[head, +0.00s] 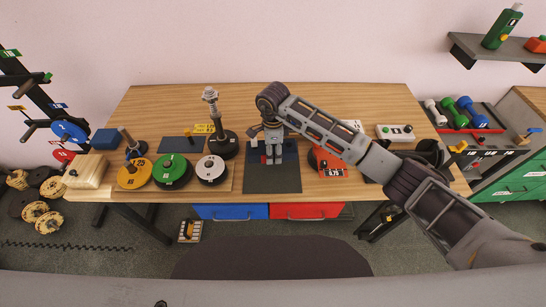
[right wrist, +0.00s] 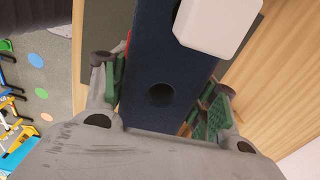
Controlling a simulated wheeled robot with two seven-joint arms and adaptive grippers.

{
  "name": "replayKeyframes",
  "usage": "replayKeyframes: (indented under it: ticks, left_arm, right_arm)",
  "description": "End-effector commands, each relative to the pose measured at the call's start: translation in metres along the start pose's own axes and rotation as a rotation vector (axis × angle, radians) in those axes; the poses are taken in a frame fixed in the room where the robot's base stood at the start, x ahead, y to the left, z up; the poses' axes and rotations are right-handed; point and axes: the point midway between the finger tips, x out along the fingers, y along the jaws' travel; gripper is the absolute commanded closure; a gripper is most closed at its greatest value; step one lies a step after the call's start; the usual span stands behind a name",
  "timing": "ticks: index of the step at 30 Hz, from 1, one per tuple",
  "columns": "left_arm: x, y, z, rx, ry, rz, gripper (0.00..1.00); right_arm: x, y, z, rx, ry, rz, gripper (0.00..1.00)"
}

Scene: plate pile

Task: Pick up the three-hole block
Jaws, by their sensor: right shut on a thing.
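My right gripper (head: 273,157) points down over the dark mat (head: 273,184) at the middle of the table. In the right wrist view its green-padded fingers stand on both sides of a dark blue block (right wrist: 150,55), and it is shut on this block. In the head view the block is mostly hidden behind the gripper. I cannot tell whether it touches the mat. My left gripper is not in view.
Yellow (head: 133,174), green (head: 171,169) and white (head: 210,169) discs lie left of the mat. A dark-based metal post (head: 211,105) stands behind them. A red item marked 0.75 (head: 333,170) lies right of the mat. A white corner (right wrist: 214,22) covers part of the block.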

Motion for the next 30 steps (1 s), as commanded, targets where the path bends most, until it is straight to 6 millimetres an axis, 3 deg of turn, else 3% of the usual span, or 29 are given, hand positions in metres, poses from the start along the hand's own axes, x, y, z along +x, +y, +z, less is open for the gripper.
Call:
replayKeyframes:
  ticks: [6,12,30]
  left_arm:
    - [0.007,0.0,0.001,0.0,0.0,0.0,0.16]
    - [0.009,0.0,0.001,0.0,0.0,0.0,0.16]
    - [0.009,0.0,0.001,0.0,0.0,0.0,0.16]
  right_arm:
    - [-0.027,-0.001,0.0,-0.001,-0.001,-0.003,0.71]
    - [-0.04,0.0,0.0,-0.001,-0.001,-0.001,0.71]
    - [-0.043,0.0,0.0,0.0,-0.001,-0.001,0.71]
